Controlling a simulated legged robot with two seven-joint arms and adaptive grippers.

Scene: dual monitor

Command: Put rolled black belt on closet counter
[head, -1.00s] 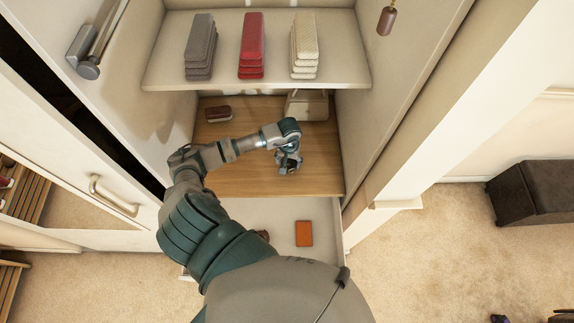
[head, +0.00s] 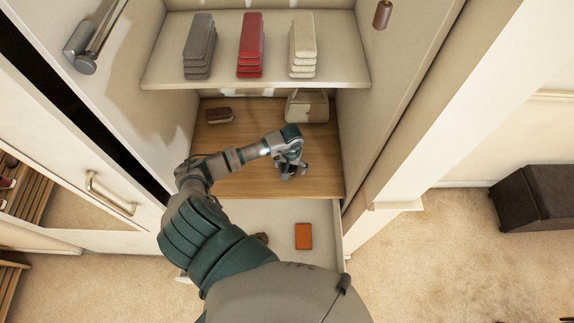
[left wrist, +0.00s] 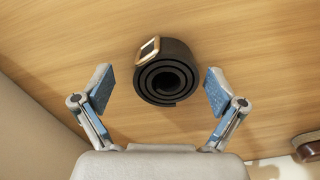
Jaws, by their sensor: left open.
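The rolled black belt (left wrist: 168,75) with a gold-toned buckle rests on the wooden closet counter (left wrist: 60,45) in the left wrist view. My left gripper (left wrist: 160,88) is open, with one finger on each side of the belt and a gap on both sides. In the head view my left gripper (head: 290,172) is over the wooden counter (head: 240,182), and I cannot make out the belt there. My right gripper is not in view.
A dark red-brown item (head: 219,116) and a beige handbag (head: 307,106) stand at the counter's back. A shelf (head: 345,72) above holds grey, red and cream stacks. Below, an open drawer (head: 325,215) holds an orange item (head: 303,236).

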